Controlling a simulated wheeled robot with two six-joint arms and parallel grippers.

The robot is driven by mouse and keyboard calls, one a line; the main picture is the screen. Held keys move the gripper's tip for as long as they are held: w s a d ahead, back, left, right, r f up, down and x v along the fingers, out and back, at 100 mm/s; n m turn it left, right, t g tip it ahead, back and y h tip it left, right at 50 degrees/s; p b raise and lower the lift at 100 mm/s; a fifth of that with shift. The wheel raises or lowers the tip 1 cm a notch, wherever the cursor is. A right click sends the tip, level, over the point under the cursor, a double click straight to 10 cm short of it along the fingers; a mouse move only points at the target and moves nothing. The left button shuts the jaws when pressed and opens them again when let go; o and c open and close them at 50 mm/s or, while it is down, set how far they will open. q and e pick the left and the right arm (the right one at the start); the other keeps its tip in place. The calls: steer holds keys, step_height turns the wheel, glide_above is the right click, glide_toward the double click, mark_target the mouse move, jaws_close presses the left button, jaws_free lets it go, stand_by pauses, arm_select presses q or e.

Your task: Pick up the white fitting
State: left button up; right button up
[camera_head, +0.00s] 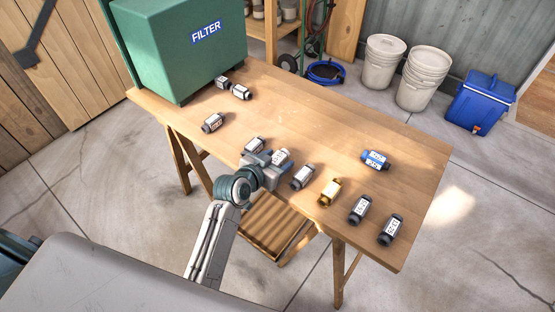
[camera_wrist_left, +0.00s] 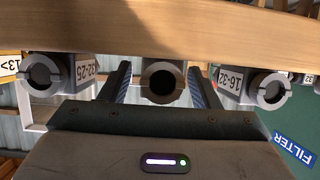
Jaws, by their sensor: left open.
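A pale fitting with a white label (camera_head: 282,155) lies on the wooden table, partly hidden by my left gripper (camera_head: 276,160). In the left wrist view, which is upside down, a round dark-holed fitting end (camera_wrist_left: 162,82) sits between the two open fingers, with a gap on each side. The left gripper is open, low at the table's near edge, and holds nothing. Grey fittings flank it: one labelled 16-32 (camera_head: 254,146) on its left and one labelled 32-25 (camera_head: 302,177) on its right. My right gripper is in neither view.
A yellow fitting (camera_head: 330,192), two dark-ended fittings (camera_head: 360,210) (camera_head: 390,230) and a blue one (camera_head: 375,160) lie to the right. More fittings (camera_head: 213,122) lie left, near the green FILTER box (camera_head: 185,50). The table's (camera_head: 310,125) middle is clear.

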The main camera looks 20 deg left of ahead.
arm_select(q)
steer(key=shift+c, duration=1)
steer(key=c, duration=0.9)
steer(key=shift+o, duration=0.2)
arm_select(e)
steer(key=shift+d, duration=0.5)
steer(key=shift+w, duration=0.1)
